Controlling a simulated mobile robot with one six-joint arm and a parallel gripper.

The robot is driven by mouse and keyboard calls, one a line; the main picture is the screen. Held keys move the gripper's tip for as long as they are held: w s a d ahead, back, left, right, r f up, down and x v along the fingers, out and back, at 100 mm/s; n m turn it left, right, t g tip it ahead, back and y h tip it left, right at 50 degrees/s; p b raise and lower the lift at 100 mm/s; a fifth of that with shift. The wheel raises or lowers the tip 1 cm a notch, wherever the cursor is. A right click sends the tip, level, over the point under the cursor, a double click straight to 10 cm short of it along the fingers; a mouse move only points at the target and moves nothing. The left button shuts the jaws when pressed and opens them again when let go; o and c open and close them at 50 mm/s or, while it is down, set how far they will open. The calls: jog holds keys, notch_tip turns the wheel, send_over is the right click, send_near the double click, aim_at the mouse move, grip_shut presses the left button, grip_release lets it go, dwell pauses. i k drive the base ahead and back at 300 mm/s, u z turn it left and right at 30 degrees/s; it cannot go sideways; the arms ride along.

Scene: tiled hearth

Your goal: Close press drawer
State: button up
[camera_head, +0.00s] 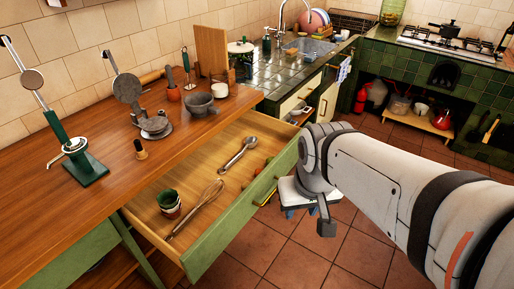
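The press drawer (222,238) is pulled out from under the wooden counter (80,215). It has a green front and a light wooden inside. A metal spoon (238,153), a whisk (194,209) and small stacked cups (168,203) lie inside it. My arm reaches in from the right. What looks like my gripper (327,226), a small dark grey end part, hangs to the right of the drawer front, apart from it in the picture. Its fingers cannot be made out, so I cannot tell whether it is open or shut.
A lever press (70,145), a cast metal press (150,122) and a mortar (200,104) stand on the counter. A low white stool (290,193) stands beyond the drawer front. Tiled floor (298,265) is clear in front.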

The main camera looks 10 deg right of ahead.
aim_at(199, 243)
jog(key=z, duration=0.05)
jog(key=k, duration=0.65)
jog(key=u, duration=0.2)
jog(key=i, duration=0.9)
jog(key=z, duration=0.05)
jog(key=k, duration=0.6)
jog(key=z, duration=0.55)
jog(key=i, duration=1.25)
jog(key=u, duration=0.2)
